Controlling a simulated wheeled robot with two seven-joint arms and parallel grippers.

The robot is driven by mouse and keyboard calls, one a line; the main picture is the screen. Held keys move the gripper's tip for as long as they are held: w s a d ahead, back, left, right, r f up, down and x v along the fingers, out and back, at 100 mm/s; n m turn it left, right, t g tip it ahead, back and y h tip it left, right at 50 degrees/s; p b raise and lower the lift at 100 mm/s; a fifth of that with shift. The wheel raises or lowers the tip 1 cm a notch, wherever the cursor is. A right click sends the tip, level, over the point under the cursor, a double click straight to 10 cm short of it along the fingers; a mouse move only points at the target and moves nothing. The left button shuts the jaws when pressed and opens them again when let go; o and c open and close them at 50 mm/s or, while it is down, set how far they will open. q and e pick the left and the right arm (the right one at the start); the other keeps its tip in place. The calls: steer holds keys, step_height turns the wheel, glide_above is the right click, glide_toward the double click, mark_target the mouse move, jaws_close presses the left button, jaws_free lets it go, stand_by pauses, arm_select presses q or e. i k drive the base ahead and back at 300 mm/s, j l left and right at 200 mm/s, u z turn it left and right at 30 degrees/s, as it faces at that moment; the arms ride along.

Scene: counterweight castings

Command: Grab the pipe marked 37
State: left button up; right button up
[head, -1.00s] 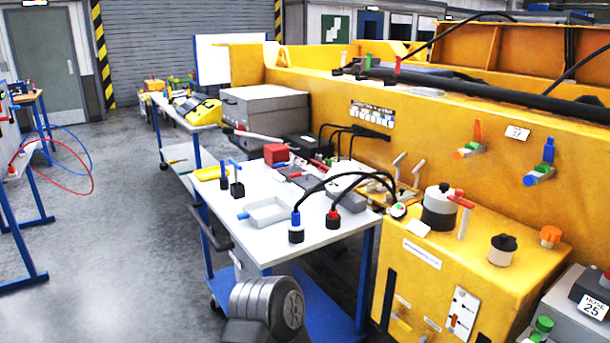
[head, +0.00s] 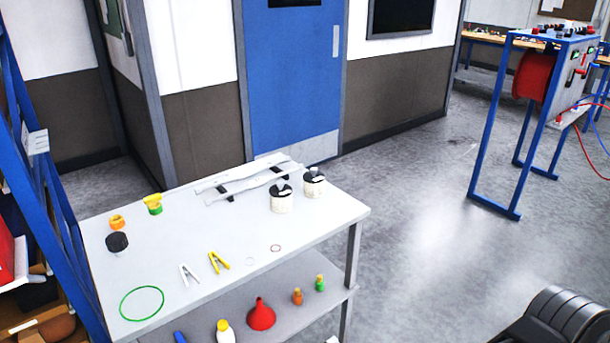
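No pipe with a readable 37 shows in the head view. Two long pale grey pieces (head: 248,180) lie side by side on dark supports at the back of a white table; I cannot tell whether they are pipes, and I see no number on them. Neither of my grippers is in view. A dark ribbed rounded part at the bottom right corner looks like part of my own arm.
The white table (head: 230,285) holds two black-lidded jars (head: 282,199), clamps (head: 219,263) and a green ring (head: 142,303). Its lower shelf holds a red funnel (head: 261,314). A blue frame (head: 497,130) with a red reel stands right. Grey floor (head: 430,230) between is clear.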

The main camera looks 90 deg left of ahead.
mark_target(255, 183)
steer(key=u, duration=3.65)
steer(key=i+l, duration=0.45)
steer(key=l, duration=0.15)
steer(key=i+l, duration=0.5)
